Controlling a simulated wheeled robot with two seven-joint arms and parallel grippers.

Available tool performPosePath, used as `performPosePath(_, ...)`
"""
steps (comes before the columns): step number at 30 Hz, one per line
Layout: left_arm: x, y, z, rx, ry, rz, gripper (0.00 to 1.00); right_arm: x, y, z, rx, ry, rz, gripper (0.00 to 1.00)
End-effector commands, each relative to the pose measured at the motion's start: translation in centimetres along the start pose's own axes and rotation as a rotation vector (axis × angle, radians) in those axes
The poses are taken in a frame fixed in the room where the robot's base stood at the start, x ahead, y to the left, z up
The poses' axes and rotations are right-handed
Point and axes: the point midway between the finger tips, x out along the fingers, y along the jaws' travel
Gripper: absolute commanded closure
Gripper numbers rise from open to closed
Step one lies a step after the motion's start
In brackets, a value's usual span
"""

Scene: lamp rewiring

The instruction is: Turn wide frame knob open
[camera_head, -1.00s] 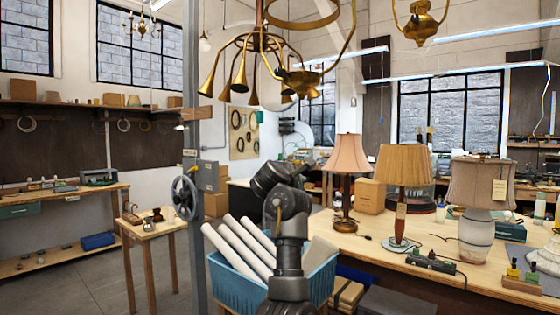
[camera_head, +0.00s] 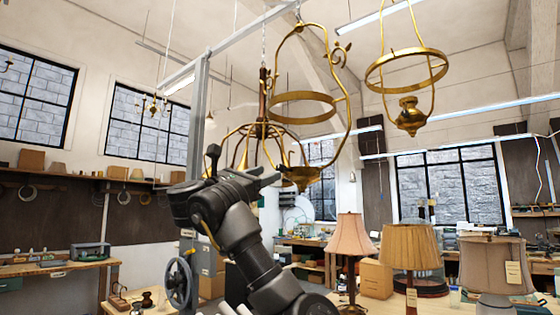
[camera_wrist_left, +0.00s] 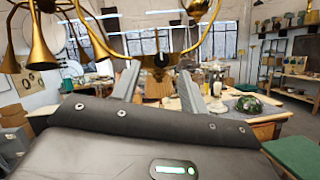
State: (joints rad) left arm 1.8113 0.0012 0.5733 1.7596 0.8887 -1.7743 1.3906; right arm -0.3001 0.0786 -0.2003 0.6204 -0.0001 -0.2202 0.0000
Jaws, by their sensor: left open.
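Brass lamp frames hang from above. The nearer wide frame, with a ring (camera_head: 303,107), has curved side arms and a brass cup (camera_head: 303,174) at its bottom. A small scrolled fitting (camera_head: 341,52) sits at its upper right; I cannot tell whether it is the knob. My left gripper (camera_head: 268,176) is raised left of the cup, its fingers pointing right. In the left wrist view the left gripper (camera_wrist_left: 157,84) is open and empty. A curved brass arm (camera_wrist_left: 128,56) and a small brass piece with a dark centre (camera_wrist_left: 158,70) show beyond the fingertips, apparently apart from them.
A brass chandelier (camera_head: 263,128) with several arms hangs behind the gripper. A second ringed brass frame (camera_head: 405,72) hangs to the right. A grey post (camera_head: 197,120) stands left. Shaded lamps, one pink (camera_head: 350,234), stand below right. Open air surrounds the frames.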

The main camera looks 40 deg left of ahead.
Motion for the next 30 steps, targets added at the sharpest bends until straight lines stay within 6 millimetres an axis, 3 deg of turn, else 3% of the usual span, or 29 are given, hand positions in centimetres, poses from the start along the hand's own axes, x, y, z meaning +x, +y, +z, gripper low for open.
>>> performPosePath(1, 1.4, -0.1, 0.7, -0.004, 0.0, -0.007, 0.57, -1.4, 0.0, -0.1, 0.0, 0.0, 0.0, 0.45)
performPosePath(3, 2.7, 0.1, 0.8, -0.005, -0.002, -0.005, 0.57, -2.3, 0.0, -0.2, 0.0, 0.0, 0.0, 0.45)
performPosePath(9, 5.1, 0.1, 0.4, -0.002, -0.001, -0.001, 0.57, -3.8, 0.1, -0.3, 0.0, 0.0, 0.0, 0.45)
performPosePath(23, 6.2, 0.0, -0.1, 0.002, 0.002, 0.0, 0.57, -4.2, 0.1, -0.3, 0.0, 0.0, 0.001, 0.45)
performPosePath(30, 6.2, 0.0, 0.0, 0.002, 0.002, 0.0, 0.85, -4.2, 0.2, -0.3, 0.0, -0.001, 0.001, 0.45)
